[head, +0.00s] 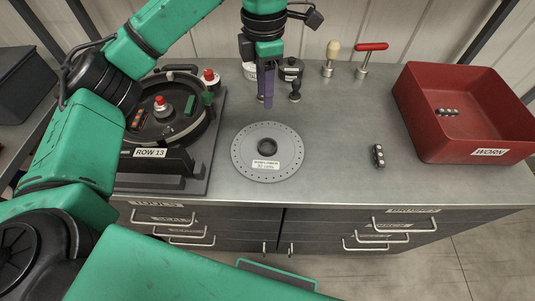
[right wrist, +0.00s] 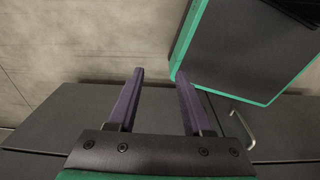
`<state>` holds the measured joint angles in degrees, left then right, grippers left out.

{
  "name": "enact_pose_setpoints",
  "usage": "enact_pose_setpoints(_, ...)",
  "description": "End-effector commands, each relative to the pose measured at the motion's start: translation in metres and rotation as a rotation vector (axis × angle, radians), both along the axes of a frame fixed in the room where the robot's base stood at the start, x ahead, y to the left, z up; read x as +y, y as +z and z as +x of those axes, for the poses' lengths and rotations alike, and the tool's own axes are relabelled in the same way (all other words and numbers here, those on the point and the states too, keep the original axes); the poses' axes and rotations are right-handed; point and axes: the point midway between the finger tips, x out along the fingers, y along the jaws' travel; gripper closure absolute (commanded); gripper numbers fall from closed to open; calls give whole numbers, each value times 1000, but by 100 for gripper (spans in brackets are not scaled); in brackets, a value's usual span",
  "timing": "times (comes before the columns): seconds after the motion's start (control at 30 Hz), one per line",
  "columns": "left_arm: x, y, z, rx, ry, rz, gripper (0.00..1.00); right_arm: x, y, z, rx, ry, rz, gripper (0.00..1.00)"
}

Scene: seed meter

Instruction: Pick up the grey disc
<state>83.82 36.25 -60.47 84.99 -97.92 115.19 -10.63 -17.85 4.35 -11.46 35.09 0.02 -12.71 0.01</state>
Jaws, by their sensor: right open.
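The grey disc (head: 267,147) lies flat on the metal bench top, near the middle of the head view. The disc is not in that view.
A round seed meter housing (head: 150,137) labelled ROW 13 stands left of the disc. A red WORN bin (head: 430,137) holding a small part stands at right. Another small dark part (head: 378,156) lies between. Behind are a wooden-knobbed tool (head: 332,55), a red-handled tool (head: 368,55) and pots (head: 290,69).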

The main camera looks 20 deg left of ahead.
Motion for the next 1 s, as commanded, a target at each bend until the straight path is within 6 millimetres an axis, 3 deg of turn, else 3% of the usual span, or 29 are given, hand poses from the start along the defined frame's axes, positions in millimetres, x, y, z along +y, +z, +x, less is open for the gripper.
enact_pose_setpoints(0.03, 0, -9, 0, 0, 0, 0, 60, 0, -9, -1, 3, 0, -1, 50)
enact_pose_setpoints(0.17, 0, -21, -1, 4, -2, -1, 60, -1, -8, 3, -4, 1, -1, 50)
enact_pose_setpoints(0.3, -1, -58, -1, 8, -2, -3, 60, -1, -10, 15, -25, 2, -1, 50)
enact_pose_setpoints(0.8, 1, -142, -3, 5, 0, 0, 60, -3, 26, 14, -23, 3, -4, 50)
enact_pose_setpoints(1.0, 1, -152, -2, -1, 0, 1, 60, -3, 25, 13, -21, 3, -4, 50)
